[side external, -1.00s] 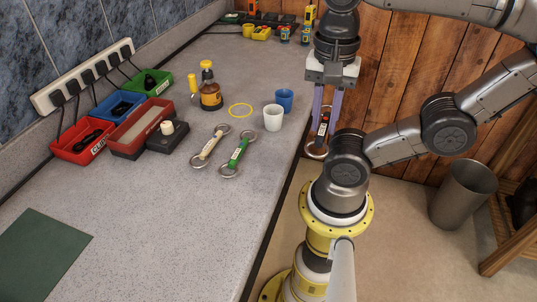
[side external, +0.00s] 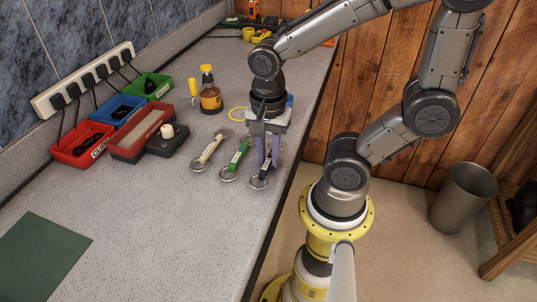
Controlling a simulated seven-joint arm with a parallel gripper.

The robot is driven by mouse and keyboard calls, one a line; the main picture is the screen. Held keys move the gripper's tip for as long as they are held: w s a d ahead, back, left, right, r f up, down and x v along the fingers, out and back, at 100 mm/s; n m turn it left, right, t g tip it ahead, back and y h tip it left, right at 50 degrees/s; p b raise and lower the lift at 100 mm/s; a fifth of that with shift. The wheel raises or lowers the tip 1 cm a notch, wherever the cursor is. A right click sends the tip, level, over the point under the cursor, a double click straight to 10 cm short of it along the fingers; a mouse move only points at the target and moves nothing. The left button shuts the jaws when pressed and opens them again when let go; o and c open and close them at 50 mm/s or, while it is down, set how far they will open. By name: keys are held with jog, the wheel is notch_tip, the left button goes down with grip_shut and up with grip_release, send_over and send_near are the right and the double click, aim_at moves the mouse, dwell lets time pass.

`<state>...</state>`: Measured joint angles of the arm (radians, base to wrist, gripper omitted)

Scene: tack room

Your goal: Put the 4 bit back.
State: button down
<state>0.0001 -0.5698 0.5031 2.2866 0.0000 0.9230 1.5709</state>
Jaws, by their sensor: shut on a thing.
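My gripper (side external: 266,163), pointing down at the counter's right edge, is shut on a dark bit (side external: 260,177) with metal rings and a white label. Its fingers cover part of the bit, and its number is too small to read. The held bit is at or just above the counter; I cannot tell whether it touches. It is to the right of a green bit (side external: 238,157), roughly parallel to it. A cream bit (side external: 208,150) lies left of the green one. Both lie flat with rings at their ends.
Red (side external: 84,146), blue (side external: 117,110) and green (side external: 152,88) bins and a long red-edged tray (side external: 139,132) stand left. An amber bottle (side external: 211,99) and yellow ring (side external: 237,114) are behind. A blue cup (side external: 290,100) is mostly hidden by my gripper.

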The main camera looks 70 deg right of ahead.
aim_at(269, 160)
jog(key=shift+f, duration=0.25)
jog(key=c, duration=0.8)
grip_release()
jog(key=shift+o, duration=0.2)
notch_tip(269, 160, up, 11)
jog(key=n+t, duration=0.5)
jog(key=n, duration=1.3)
jog(key=shift+t, duration=0.3)
